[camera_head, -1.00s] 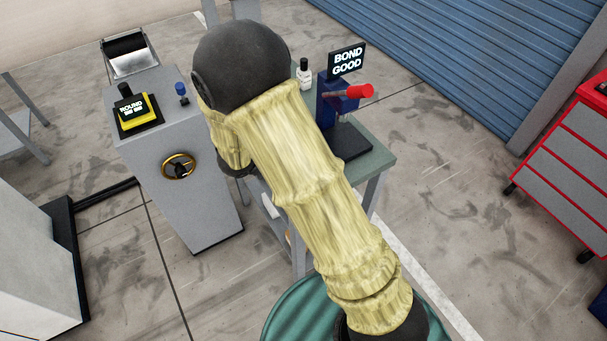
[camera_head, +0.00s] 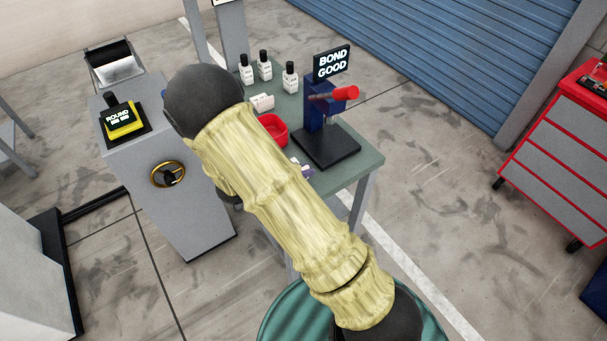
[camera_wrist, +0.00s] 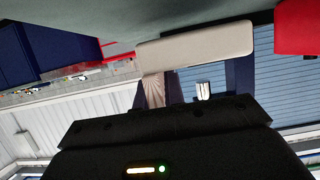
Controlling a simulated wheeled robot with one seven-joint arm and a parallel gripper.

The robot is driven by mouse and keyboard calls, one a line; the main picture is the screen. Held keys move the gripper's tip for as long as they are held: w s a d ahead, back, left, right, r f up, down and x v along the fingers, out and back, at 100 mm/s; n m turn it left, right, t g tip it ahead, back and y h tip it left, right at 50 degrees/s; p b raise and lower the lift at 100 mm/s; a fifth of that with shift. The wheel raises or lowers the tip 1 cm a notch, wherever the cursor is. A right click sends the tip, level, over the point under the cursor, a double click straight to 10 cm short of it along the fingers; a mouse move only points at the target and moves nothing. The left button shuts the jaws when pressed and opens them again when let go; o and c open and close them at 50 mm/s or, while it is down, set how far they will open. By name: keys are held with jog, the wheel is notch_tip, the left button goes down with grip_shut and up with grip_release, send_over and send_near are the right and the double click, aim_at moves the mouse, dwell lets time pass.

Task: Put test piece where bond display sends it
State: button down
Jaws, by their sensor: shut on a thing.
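The bond display (camera_head: 332,62) reads "BOND GOOD" and stands over the blue bond tester (camera_head: 322,115) with a red handle, on the bench. My gripper is hidden behind my arm in the head view. In the wrist view its dark body (camera_wrist: 165,140) fills the bottom. A pale bar (camera_wrist: 195,45), apparently the test piece, lies in front of it, close to the bench surface. The gripper is shut on the piece, though the contact is not clearly visible. Small pale and purple items (camera_head: 304,168) show beside my arm; I cannot tell what they are.
The bench (camera_head: 352,165) holds a red dish (camera_head: 274,129), a white block (camera_head: 262,102) and several white bottles (camera_head: 290,77). A grey pedestal (camera_head: 190,205) with a yellow "ROUND" display (camera_head: 122,118) stands left. A red tool cabinet (camera_head: 560,140) is at right. Floor between is clear.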

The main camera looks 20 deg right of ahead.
jog(key=shift+f, duration=1)
jog(key=shift+f, duration=0.1)
jog(key=c, duration=1.5)
grip_release()
jog(key=shift+a, duration=0.1)
jog(key=b+v, duration=0.1)
jog(key=v, duration=1.1)
